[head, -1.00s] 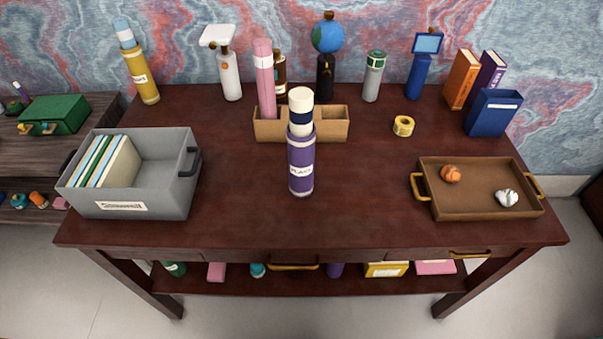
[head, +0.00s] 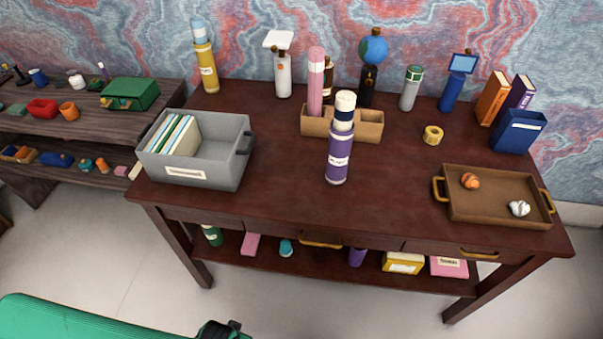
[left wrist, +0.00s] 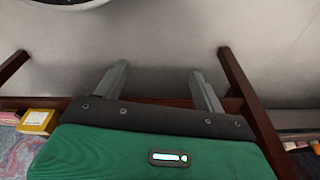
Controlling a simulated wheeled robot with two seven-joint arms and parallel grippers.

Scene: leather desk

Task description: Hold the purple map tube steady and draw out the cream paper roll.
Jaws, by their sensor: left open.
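The purple map tube (head: 338,163) stands upright near the middle of the desk in the head view. The cream paper roll (head: 345,99) sticks up from its top, with a dark blue band below the cream end. My green left arm comes in at the lower left of the head view, in front of the desk and well apart from the tube. In the left wrist view my left gripper (left wrist: 160,70) is open and empty, its grey fingers spread over floor. Neither tube nor roll shows there. My right gripper is not in view.
A brown divided holder (head: 369,128) with a pink tube (head: 315,85) stands just behind the map tube. A grey bin (head: 190,176) is on the left, a brown tray (head: 490,208) on the right. The desk in front of the tube is clear.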

